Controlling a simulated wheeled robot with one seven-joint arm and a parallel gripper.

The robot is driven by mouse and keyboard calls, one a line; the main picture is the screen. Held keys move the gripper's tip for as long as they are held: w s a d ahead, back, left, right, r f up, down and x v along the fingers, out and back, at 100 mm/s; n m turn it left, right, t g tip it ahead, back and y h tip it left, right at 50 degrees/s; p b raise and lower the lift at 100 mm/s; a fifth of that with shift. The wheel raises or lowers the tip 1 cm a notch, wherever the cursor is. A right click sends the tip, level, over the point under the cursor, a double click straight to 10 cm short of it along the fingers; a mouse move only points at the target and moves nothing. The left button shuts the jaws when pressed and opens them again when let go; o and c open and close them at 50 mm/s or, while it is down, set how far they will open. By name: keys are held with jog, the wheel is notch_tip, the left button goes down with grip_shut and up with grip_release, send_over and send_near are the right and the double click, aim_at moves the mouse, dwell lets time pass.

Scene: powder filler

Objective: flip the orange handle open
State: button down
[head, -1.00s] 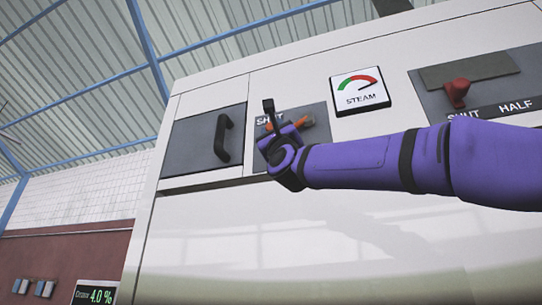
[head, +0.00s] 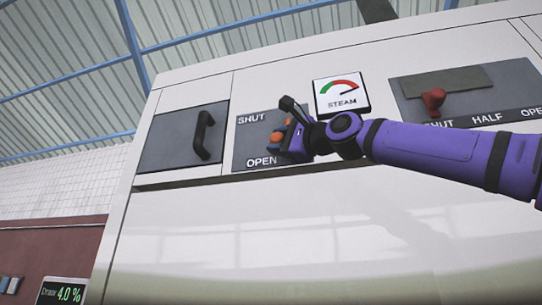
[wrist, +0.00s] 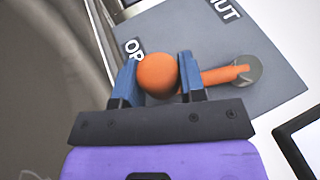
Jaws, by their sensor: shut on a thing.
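The orange handle (head: 277,137) is a round-knobbed lever on a grey plate (head: 242,147) marked SHUT at the top and OPEN at the bottom. My gripper (head: 281,143) is at the handle, and its body and wrist hide part of the plate's right side. In the wrist view, my gripper (wrist: 160,80) has its two blue fingers closed around the ball knob (wrist: 157,73). The lever arm runs right from the knob to a round grey pivot (wrist: 243,71). The knob lies close to the partly hidden OPEN label (wrist: 132,48).
A panel with a black pull handle (head: 203,135) is to the left. A steam gauge (head: 342,95) sits above my wrist. A red knob (head: 433,98) on another marked plate is to the right. The white cabinet front (head: 270,230) below is bare.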

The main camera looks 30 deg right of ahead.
jog(key=shift+s+d+f+n+g+h, duration=0.15)
jog(key=shift+s+d+n+g, duration=0.25)
jog(key=shift+g, duration=0.25)
jog(key=shift+s+d+r+n+g+h, duration=0.15)
jog(key=shift+s+d+n+g, duration=0.2)
jog(key=shift+g, duration=0.3)
jog(key=shift+f, duration=0.15)
jog(key=c, duration=0.7)
grip_release()
jog(key=shift+s+d, duration=0.1)
jog(key=v, duration=1)
jog(key=shift+s+d, duration=0.15)
jog(key=shift+s, duration=0.2)
